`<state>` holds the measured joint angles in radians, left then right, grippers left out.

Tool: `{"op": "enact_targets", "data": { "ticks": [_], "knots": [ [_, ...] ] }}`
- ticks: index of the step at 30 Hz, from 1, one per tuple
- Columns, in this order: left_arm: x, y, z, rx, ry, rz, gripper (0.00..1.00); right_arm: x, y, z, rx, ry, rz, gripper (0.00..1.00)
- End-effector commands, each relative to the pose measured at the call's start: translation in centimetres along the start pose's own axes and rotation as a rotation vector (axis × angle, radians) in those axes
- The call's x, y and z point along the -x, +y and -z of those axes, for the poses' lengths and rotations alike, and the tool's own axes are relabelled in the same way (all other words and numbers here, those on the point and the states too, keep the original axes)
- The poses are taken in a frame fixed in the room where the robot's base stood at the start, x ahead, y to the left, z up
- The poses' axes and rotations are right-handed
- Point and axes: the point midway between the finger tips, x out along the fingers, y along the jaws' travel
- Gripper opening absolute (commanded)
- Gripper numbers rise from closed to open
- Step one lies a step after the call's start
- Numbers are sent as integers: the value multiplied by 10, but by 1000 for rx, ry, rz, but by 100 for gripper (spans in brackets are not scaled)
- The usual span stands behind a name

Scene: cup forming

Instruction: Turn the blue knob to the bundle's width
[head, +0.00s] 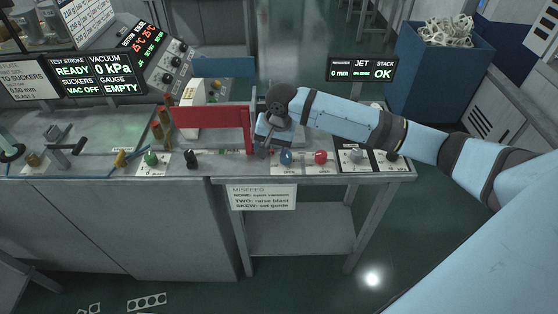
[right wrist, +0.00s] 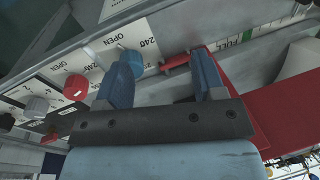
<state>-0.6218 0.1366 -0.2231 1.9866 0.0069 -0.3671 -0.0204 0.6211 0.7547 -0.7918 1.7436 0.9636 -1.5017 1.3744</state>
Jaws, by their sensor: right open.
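The blue knob (head: 286,157) sits on the front ledge of the bench, left of a red knob (head: 321,157). My right gripper (head: 267,143) is close above and left of it. In the right wrist view, the open right gripper (right wrist: 165,72) has its fingers apart; the blue knob (right wrist: 131,61) shows partly behind the left finger, not between both. The tip of a red bar (right wrist: 175,62) shows between the fingers. A white block (head: 192,93), possibly the bundle, stands behind the red guide (head: 212,117). My left gripper is out of view.
A grey knob (head: 357,156) and a black knob (head: 392,155) follow on the right. A small display (head: 362,69) reads 0 mm and STACK OK. A blue bin (head: 440,85) is at the back right.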

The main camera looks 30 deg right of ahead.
Motion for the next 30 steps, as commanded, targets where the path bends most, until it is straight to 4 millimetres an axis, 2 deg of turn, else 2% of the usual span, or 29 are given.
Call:
{"op": "enact_targets", "data": {
  "ticks": [1, 3, 6, 9, 11, 17, 24, 30],
  "knots": [
    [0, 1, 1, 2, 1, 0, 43, 21, 6, 18, -60, 8, -44, 63],
    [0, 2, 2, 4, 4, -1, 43, 44, 14, 33, -143, 8, -99, 63],
    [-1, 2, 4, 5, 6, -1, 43, 66, 23, 46, -227, 9, -153, 63],
    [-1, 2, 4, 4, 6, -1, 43, 77, 28, 52, -272, 8, -180, 63],
    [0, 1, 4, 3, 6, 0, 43, 77, 29, 53, -281, 7, -188, 63],
    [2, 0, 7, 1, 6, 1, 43, 53, 34, 52, -283, 5, -189, 63],
    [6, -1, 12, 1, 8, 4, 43, 2, 44, 51, -281, 6, -189, 63],
    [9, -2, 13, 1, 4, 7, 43, -34, 50, 50, -280, 7, -187, 63]
  ]
}}
